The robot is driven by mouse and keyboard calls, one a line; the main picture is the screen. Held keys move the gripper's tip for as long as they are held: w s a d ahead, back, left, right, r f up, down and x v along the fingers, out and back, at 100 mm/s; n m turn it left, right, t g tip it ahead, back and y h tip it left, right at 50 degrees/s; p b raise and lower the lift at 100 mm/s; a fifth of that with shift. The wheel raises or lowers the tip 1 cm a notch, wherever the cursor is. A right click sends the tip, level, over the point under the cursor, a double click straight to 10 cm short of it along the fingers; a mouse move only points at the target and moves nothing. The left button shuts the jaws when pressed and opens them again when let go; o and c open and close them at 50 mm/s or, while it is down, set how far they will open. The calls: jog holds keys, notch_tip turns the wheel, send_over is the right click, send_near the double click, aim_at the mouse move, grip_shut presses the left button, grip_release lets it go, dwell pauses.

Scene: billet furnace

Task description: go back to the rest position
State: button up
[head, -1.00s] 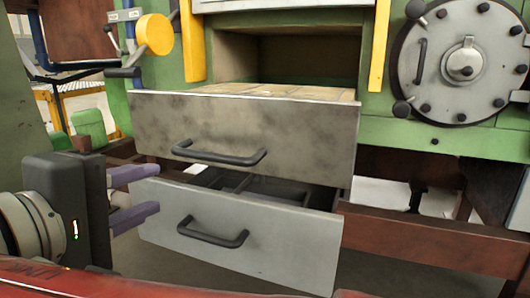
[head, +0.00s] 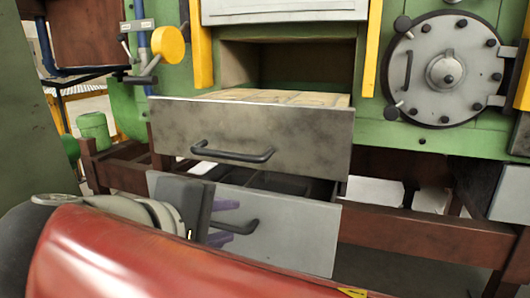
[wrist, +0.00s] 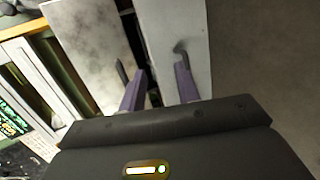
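My gripper (head: 228,217) is in front of the lower drawer in the head view, its two purple fingers partly covering the drawer's front. In the wrist view the fingers (wrist: 160,88) stand well apart with nothing between them. The gripper is open and empty. The right fingertip in that view appears close to the lower drawer's handle (wrist: 180,47); I cannot tell whether they touch. My red arm link fills the lower foreground of the head view.
The upper drawer (head: 310,130) and lower drawer (head: 295,235) both stand pulled out from the green furnace (head: 400,133). A round grey hatch (head: 420,95) is at right. A brown beam (head: 430,232) runs low at right, with open floor in front.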

jog(key=s+d+f+m+g+y+p, duration=0.2)
jog(key=d+f+m, duration=0.4)
jog(key=d, duration=0.4)
jog(key=s+d+f+m+g+y+p, duration=0.3)
jog(key=d+f+m, duration=0.3)
jog(key=d, duration=0.5)
notch_tip(320, 180, down, 2)
jog(key=shift+d+f+m+g+y+p, duration=0.2)
jog(key=shift+m+g+y+p, duration=0.15)
jog(key=shift+y+p, duration=0.3)
